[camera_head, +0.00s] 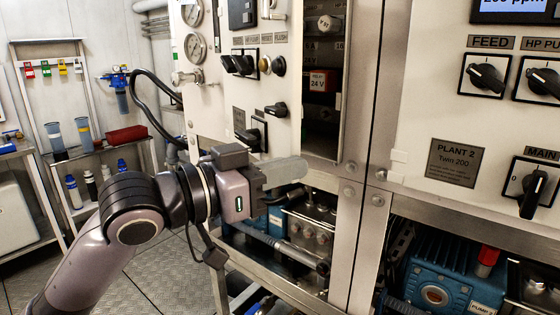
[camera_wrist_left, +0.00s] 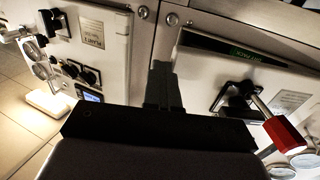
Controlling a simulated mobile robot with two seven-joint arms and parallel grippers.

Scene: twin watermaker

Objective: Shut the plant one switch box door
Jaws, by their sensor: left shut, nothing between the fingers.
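The plant one switch box door (camera_head: 262,85) is the off-white panel with black switches in the head view. It stands open. A dark gap at its right edge shows the switch box interior (camera_head: 322,125), with a red 24 V relay (camera_head: 319,81). My left gripper (camera_head: 290,170) is shut and empty, just below the door's lower right part, its fingers pointing right. In the left wrist view the shut fingers (camera_wrist_left: 161,75) point up, between two off-white panels. I cannot tell whether they touch the door. My right gripper is not in view.
The plant two panel (camera_head: 455,115) stands to the right, beyond a metal frame post (camera_head: 352,230). Blue pumps (camera_head: 437,270) and pipework sit below. A shelf with bottles and a red bin (camera_head: 126,137) stands at the left. The floor (camera_head: 150,270) there is open.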

